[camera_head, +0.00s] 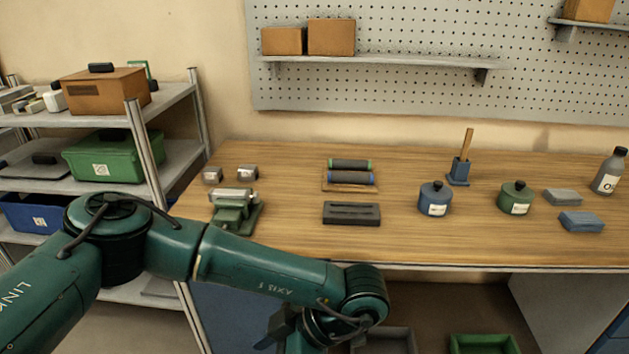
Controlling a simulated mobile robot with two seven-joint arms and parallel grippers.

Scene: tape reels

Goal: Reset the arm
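My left arm, dark green, comes in from the left and bends across the front of the wooden table (300,240). Its wrist hangs at the lower middle, below the table's front edge. A dark part beside the wrist, perhaps of my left gripper (279,331), shows near the bottom edge. Its fingertips cannot be made out, and the lower end is cut off by the frame. I see nothing held. My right arm and gripper are not in view.
On the table are two dark rolls (350,178), a dark slotted block (351,213), a green fixture (234,212), a blue pot (435,199), a green pot (516,198) and a bottle (608,172). A shelf rack (140,150) stands left. The table's middle front is clear.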

